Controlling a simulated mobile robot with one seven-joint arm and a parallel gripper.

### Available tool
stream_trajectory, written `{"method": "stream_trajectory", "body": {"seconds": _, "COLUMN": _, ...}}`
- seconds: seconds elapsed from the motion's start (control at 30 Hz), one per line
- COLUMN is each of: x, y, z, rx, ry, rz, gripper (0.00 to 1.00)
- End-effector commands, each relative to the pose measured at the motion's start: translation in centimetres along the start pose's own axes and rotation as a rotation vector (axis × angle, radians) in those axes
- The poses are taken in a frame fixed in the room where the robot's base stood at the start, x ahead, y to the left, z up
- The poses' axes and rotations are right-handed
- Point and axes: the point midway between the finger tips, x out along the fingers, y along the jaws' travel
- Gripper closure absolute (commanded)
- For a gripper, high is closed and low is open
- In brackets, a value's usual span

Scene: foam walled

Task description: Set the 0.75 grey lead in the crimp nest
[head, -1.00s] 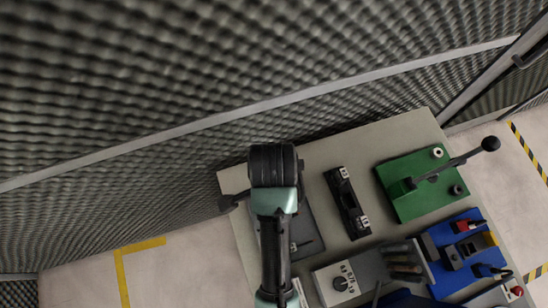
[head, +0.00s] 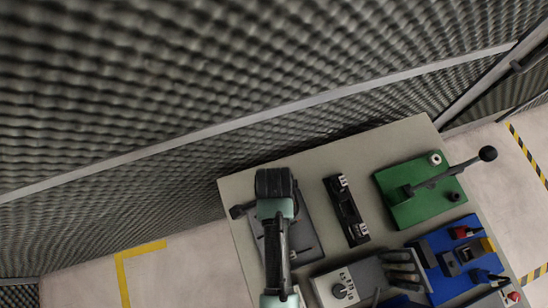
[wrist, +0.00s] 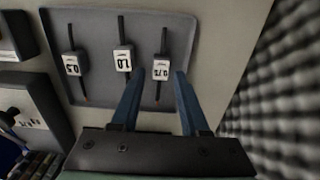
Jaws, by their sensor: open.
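In the wrist view a dark tray (wrist: 140,20) holds three thin leads, each with a white tag printed upside down. The rightmost lead (wrist: 161,70) seems to be the 0.75 one. The middle lead (wrist: 123,58) seems tagged 1.0 and the left lead (wrist: 73,63) 0.5. My gripper (wrist: 157,80) is open and empty, its two blue fingers reaching over the tray edge around the rightmost lead's line. In the head view my arm covers part of the tray (head: 304,240). I cannot tell for sure which fixture has the crimp nest.
On the bench stand a black holder (head: 345,208) with white labels, a green base (head: 410,205) with a long lever, a blue fixture (head: 440,285) with several blocks, and a white dial box (head: 335,290). A textured foam wall (head: 200,80) rises close behind the bench.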

Motion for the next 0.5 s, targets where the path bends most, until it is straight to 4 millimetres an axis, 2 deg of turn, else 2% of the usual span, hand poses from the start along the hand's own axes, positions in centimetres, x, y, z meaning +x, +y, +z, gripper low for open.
{"method": "stream_trajectory", "body": {"seconds": 0.2, "x": 2.3, "y": 0.0, "z": 0.0, "rx": -0.002, "ry": 0.000, "rz": 0.001, "gripper": 0.55}}
{"method": "stream_trajectory", "body": {"seconds": 0.5, "x": 2.7, "y": 0.0, "z": 0.0, "rx": -0.001, "ry": 0.001, "rz": -0.002, "gripper": 0.55}}
